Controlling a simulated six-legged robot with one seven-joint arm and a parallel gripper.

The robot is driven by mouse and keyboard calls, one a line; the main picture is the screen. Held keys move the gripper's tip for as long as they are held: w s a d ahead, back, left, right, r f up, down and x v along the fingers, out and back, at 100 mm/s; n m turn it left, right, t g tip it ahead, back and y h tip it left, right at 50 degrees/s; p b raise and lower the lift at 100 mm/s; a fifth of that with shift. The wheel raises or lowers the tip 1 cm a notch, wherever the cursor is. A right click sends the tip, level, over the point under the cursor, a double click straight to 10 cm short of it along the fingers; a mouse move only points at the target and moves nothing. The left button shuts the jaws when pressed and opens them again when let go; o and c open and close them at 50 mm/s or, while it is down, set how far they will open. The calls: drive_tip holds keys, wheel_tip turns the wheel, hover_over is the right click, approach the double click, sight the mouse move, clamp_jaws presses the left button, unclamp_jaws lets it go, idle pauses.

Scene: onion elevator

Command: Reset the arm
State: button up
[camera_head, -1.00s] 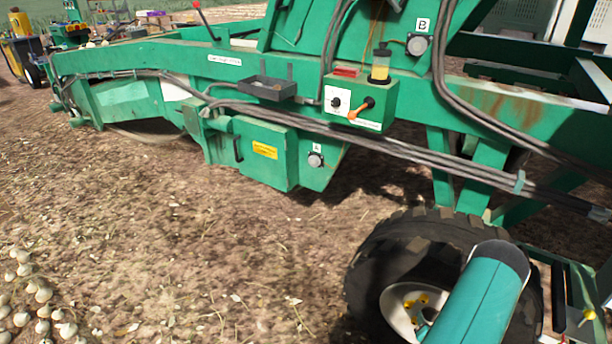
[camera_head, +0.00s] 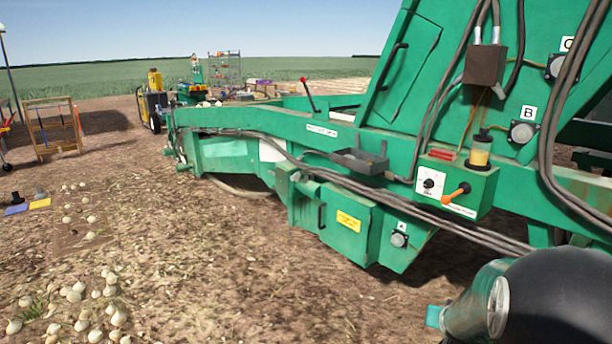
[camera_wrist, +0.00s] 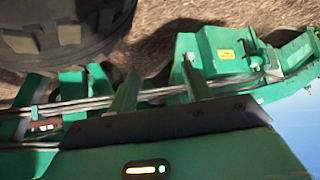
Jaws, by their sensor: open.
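My gripper (camera_wrist: 160,76) shows in the wrist view, with two green fingers standing apart above a dark palm plate. Nothing is visible between the fingers. The wrist view looks tilted, with the sky at the lower right. The green machine (camera_wrist: 225,50) and its dark tyre (camera_wrist: 65,35) lie beyond the fingers; no contact shows. In the head view, a teal and black part of my arm fills the lower right corner, in front of the green onion elevator (camera_head: 240,118). My gripper is not visible there.
The elevator carries a control box with an orange lever (camera_head: 455,195), a grey tray (camera_head: 360,163) and cables. Onions (camera_head: 85,305) lie on the ground at lower left. A wooden frame (camera_head: 52,125) stands far left. Bare soil in front of the machine is mostly open.

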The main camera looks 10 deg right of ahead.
drive_tip(key=s+a+r+n+y, duration=0.1)
drive_tip(key=s+a+r+n, duration=0.1)
drive_tip(key=a+r, duration=0.5)
drive_tip(key=s+a+r+n+y, duration=0.15)
drive_tip(key=a+r, duration=0.25)
drive_tip(key=a, duration=0.6)
drive_tip(key=s+a+r+n+g+y, duration=0.1)
drive_tip(key=s+a+r, duration=0.1)
drive_tip(key=s+a, duration=0.5)
drive_tip(key=s+a+r+n+g+y, duration=0.1)
drive_tip(key=s+a+r+n, duration=0.1)
drive_tip(key=s+a, duration=0.5)
drive_tip(key=shift+s+a+r, duration=0.2)
drive_tip(key=shift+s+r, duration=0.1)
drive_tip(key=shift+r, duration=0.25)
drive_tip(key=shift+n+y, duration=0.25)
